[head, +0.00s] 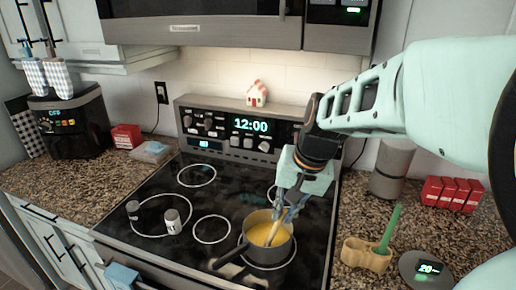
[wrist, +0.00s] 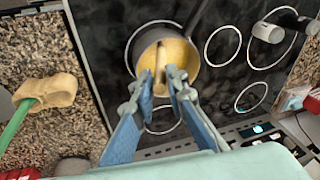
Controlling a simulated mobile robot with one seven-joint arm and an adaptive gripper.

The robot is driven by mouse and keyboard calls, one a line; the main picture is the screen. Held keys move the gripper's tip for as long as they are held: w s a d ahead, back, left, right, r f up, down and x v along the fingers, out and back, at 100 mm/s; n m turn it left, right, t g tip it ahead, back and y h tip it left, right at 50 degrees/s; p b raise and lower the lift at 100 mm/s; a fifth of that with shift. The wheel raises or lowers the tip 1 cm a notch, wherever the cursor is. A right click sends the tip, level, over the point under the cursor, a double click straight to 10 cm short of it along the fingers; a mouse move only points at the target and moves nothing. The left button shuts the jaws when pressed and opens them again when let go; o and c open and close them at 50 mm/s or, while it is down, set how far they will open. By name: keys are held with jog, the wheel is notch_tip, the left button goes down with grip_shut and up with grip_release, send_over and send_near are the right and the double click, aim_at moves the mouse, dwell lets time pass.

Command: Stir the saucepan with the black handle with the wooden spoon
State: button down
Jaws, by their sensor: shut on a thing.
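The saucepan (head: 245,234) stands on the front right of the cooktop, its dark handle (head: 231,256) pointing to the lower left. It holds something yellow and also shows in the wrist view (wrist: 136,50). My gripper (head: 281,208) is above the pan, pointing down, shut on the wooden spoon (head: 273,233). In the wrist view the spoon (wrist: 160,62) sits between my fingertips (wrist: 160,88) and its far part is over or in the yellow contents. Its lower end is hard to make out, so I cannot tell how deep it reaches.
Two small shakers (head: 173,221) stand on the left of the cooktop (head: 120,240). A tan holder (head: 364,256) with a green utensil (head: 390,228), a round timer (head: 428,268) and red boxes (head: 452,194) are on the right counter. The microwave (head: 200,25) overhangs the back.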

jog(key=shift+r, duration=0.15)
notch_tip(320, 180, up, 5)
jog(key=p, duration=0.3)
jog(key=shift+p, duration=0.4)
dwell(0.3)
